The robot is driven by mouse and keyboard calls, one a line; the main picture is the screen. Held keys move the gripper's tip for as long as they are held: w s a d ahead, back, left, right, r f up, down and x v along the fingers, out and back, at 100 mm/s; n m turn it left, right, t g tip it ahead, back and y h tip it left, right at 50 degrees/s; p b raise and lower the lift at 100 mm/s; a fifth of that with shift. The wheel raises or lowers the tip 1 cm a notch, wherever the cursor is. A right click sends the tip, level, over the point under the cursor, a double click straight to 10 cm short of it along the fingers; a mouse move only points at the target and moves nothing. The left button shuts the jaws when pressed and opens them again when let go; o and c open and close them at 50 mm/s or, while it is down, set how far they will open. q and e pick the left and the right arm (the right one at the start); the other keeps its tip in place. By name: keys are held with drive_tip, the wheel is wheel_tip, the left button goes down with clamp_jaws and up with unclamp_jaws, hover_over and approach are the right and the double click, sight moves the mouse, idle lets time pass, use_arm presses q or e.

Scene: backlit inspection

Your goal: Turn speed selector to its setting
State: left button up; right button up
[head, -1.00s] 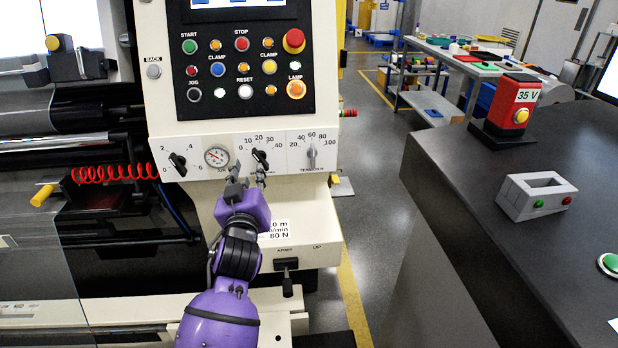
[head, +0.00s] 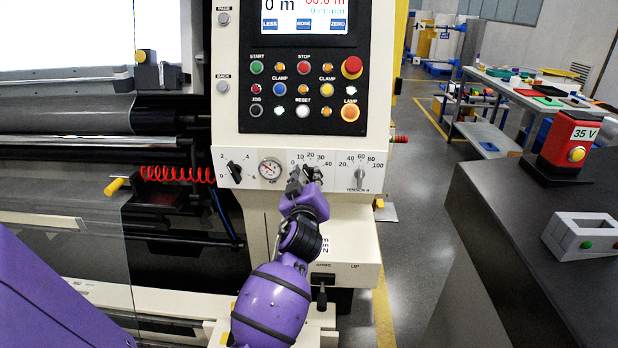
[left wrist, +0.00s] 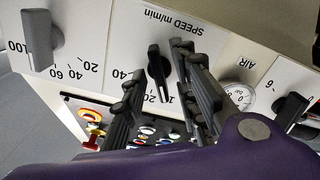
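The speed selector (left wrist: 157,70) is a black bar knob on a white panel marked SPEED m/min in the left wrist view. The white mark at its lower end points into the number scale, partly hidden by a finger. My left gripper (left wrist: 163,98) has its fingers apart, one on each side of the knob, with visible gaps. I cannot tell whether either finger touches it. In the head view my left gripper (head: 305,182) is in front of the speed dial and hides most of the knob. My right gripper is not in view.
The pressure gauge (head: 271,170) and another black knob (head: 235,170) are left of the speed dial. The grey tension knob (head: 359,176) is close on the right. A button panel (head: 302,90) is above. A lever (head: 322,294) is below.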

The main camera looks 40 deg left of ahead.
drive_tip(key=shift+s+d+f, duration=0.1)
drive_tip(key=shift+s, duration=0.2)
use_arm(q)
clamp_jaws()
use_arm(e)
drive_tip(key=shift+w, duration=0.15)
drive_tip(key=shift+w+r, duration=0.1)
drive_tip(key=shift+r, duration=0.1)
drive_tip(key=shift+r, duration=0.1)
use_arm(q)
drive_tip(key=shift+r+m+p, duration=0.1)
drive_tip(key=shift+m+p, duration=0.3)
drive_tip(key=shift+m, duration=0.6)
drive_tip(key=m, duration=0.2)
drive_tip(key=shift+w+m+p, duration=0.1)
drive_tip(key=shift+m+p, duration=0.2)
drive_tip(key=shift+p, duration=0.05)
drive_tip(key=shift+m, duration=0.5)
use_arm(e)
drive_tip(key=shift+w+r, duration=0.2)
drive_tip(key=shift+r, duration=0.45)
